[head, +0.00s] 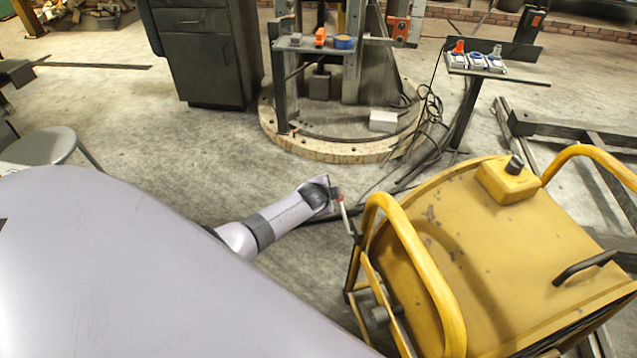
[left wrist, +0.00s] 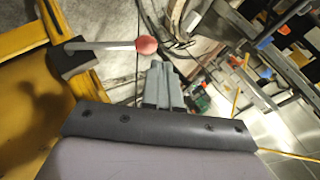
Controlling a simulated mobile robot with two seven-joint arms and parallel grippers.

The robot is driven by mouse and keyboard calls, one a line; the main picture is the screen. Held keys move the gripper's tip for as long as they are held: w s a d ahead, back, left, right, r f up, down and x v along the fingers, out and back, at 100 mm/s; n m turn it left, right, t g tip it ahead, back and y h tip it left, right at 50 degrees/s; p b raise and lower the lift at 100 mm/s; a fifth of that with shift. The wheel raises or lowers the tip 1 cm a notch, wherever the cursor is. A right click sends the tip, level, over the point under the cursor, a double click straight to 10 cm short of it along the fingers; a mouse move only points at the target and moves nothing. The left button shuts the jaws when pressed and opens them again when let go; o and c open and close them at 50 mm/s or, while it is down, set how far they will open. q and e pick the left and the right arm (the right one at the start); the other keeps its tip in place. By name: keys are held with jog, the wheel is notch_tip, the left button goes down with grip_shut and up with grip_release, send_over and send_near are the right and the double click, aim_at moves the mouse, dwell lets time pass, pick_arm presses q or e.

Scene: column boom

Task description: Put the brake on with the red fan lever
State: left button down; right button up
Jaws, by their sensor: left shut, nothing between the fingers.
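A lever with a red ball knob (head: 339,196) and a pale metal rod stands at the near left corner of the yellow cart. In the left wrist view the red knob (left wrist: 146,45) sits at the end of the rod, which comes from a dark block on the yellow body. My left gripper (left wrist: 158,70) is shut and empty, with its fingertips just below and right of the knob in that view. I cannot tell whether they touch it. In the head view my left wrist (head: 318,194) is close to the knob and its fingers are mostly hidden. My right gripper is not in view.
The yellow cart (head: 480,235) with tube handles fills the lower right. Behind stands a column on a round base (head: 330,150), with cables on the floor beside it. A small stand (head: 475,65) holds red-, blue- and white-topped items. A dark cabinet (head: 208,55) stands back left.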

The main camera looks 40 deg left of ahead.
pick_arm(q)
jog(key=s+r+p, duration=0.2)
jog(key=s+r, duration=0.3)
jog(key=r, duration=0.1)
jog(key=shift+d+r, duration=0.25)
jog(key=shift+d, duration=0.05)
jog(key=shift+s, duration=0.1)
dwell(0.6)
jog(key=s+d+n+h, duration=0.1)
jog(key=s+d+n, duration=0.1)
jog(key=s+d, duration=0.3)
jog(key=s+d+n+h, duration=0.2)
jog(key=s+d, duration=0.3)
jog(key=s, duration=0.6)
jog(key=s+d+n+t+h, duration=0.1)
jog(key=s+d+n+h, duration=0.1)
jog(key=s+d, duration=0.3)
jog(key=s+f+n, duration=0.1)
jog(key=s, duration=0.3)
jog(key=shift+d, duration=0.35)
